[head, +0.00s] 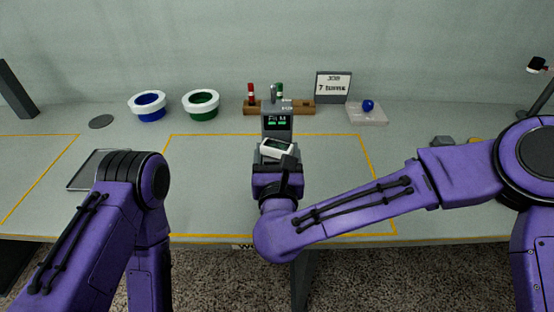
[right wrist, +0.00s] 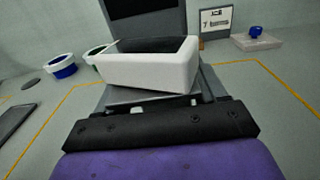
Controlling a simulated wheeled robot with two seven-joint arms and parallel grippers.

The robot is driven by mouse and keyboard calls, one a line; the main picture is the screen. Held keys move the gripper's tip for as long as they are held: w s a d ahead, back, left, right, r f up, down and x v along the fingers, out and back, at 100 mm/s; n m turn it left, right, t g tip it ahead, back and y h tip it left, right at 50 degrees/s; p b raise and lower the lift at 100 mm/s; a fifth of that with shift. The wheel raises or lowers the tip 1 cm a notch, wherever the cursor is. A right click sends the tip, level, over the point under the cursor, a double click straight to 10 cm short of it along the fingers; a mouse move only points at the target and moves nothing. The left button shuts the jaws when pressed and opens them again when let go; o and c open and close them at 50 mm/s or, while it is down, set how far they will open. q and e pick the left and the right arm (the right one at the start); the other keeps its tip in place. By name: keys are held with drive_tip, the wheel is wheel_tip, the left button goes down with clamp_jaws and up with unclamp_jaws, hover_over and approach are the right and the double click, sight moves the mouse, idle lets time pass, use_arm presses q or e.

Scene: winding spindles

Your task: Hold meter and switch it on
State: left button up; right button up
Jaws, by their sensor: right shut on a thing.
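I cannot make out a switch or any reading on the meter. My left arm shows at the lower left of the head view, but its gripper is out of sight.
Behind the meter stands a dark unit with a lit green display (head: 277,124). A wooden rack (head: 298,107) with red and green pieces, a "7 turns" sign (head: 333,86), and blue (head: 148,106) and green (head: 201,104) pots line the back. A flat tablet-like panel (head: 88,171) lies left.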

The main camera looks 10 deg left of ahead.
drive_tip(key=w+f+b, duration=0.4)
drive_tip(key=w, duration=0.1)
drive_tip(key=shift+w+a+f, duration=0.25)
drive_tip(key=shift+w+f, duration=0.1)
drive_tip(key=shift+w, duration=0.05)
drive_tip(key=shift+f+b, duration=0.7)
drive_tip(key=shift+b, duration=0.1)
idle(0.5)
drive_tip(key=shift+s, duration=0.1)
idle(0.4)
